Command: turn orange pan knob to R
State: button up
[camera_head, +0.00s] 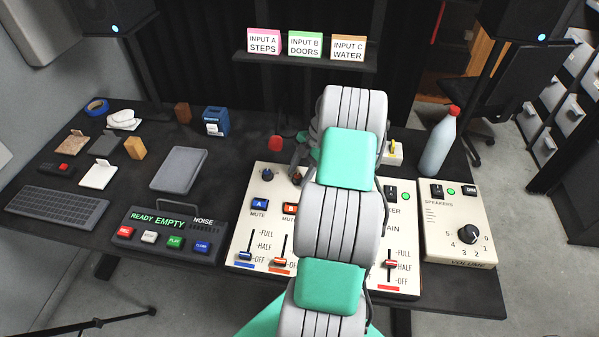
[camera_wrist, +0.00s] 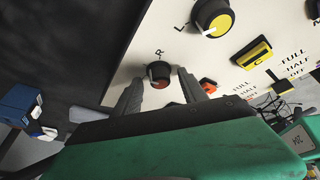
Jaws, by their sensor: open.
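The orange pan knob (camera_wrist: 158,74) is a dark round knob with an orange-red face on the cream mixer panel (camera_wrist: 150,40). A letter R is printed beside it in the wrist view. Its pointer direction is too small to tell. My gripper (camera_wrist: 159,78) is open, with one finger on each side of the knob; I cannot tell whether either finger touches it. In the head view my arm covers the middle of the mixer, and the gripper (camera_head: 299,160) is partly hidden near its back edge.
A yellow knob (camera_wrist: 213,16) with an L beside it and a yellow switch (camera_wrist: 250,54) are nearby. The head view shows a blue mute button (camera_head: 259,206), faders, a speaker volume box (camera_head: 464,250), a bottle (camera_head: 440,143) and a recorder (camera_head: 168,237).

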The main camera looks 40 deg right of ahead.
jog(key=shift+c, duration=0.2)
grip_shut()
dwell(0.4)
